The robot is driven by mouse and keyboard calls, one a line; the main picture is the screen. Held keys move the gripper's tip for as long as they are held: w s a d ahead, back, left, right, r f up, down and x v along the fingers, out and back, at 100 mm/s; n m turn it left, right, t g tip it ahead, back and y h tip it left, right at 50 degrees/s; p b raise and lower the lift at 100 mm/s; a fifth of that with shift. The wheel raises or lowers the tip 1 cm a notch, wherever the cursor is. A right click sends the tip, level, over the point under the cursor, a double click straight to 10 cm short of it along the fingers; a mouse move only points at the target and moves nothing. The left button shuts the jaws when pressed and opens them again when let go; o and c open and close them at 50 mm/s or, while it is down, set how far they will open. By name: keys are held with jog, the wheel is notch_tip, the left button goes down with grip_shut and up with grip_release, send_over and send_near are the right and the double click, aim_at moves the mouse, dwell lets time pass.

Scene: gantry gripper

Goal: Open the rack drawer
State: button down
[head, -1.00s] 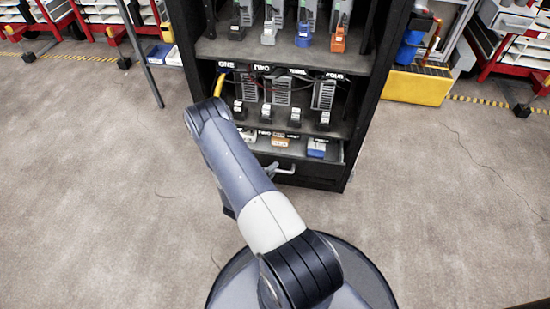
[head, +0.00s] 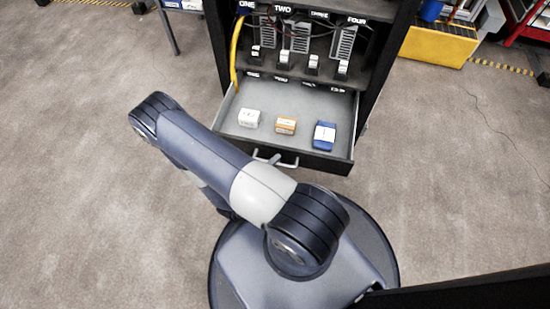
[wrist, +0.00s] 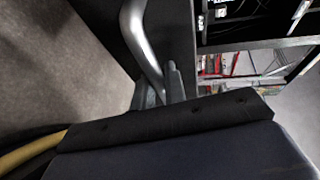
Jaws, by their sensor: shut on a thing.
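The rack drawer (head: 342,120) is pulled well out from the lower part of the black rack (head: 376,72). Inside it lie a white box (head: 249,118), an orange and white box (head: 286,125) and a blue box (head: 324,135). The drawer's pale handle (head: 287,164) shows at its front, partly hidden by my arm. In the wrist view the curved metal handle (wrist: 140,45) runs down to my gripper (wrist: 169,88), which is shut on it. In the head view the gripper is mostly hidden behind my arm.
A shelf above the drawer holds several grey units (head: 300,40) with labels and cables. A yellow cable (head: 235,55) hangs at the rack's left side. A yellow cabinet (head: 438,45) stands at the right. The carpet (head: 60,180) at left is clear.

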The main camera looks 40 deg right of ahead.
jog(key=shift+a, duration=0.1)
dwell(0.3)
jog(key=c, duration=1.7)
grip_release()
jog(key=shift+c, duration=0.2)
jog(key=shift+a, duration=0.1)
jog(key=p+v, duration=0.2)
jog(key=v, duration=0.8)
jog(key=shift+a, duration=0.3)
jog(key=shift+s+r, duration=0.1)
jog(key=shift+b+x, duration=1)
jog(key=shift+x, duration=4.4)
jog(key=shift+s, duration=0.1)
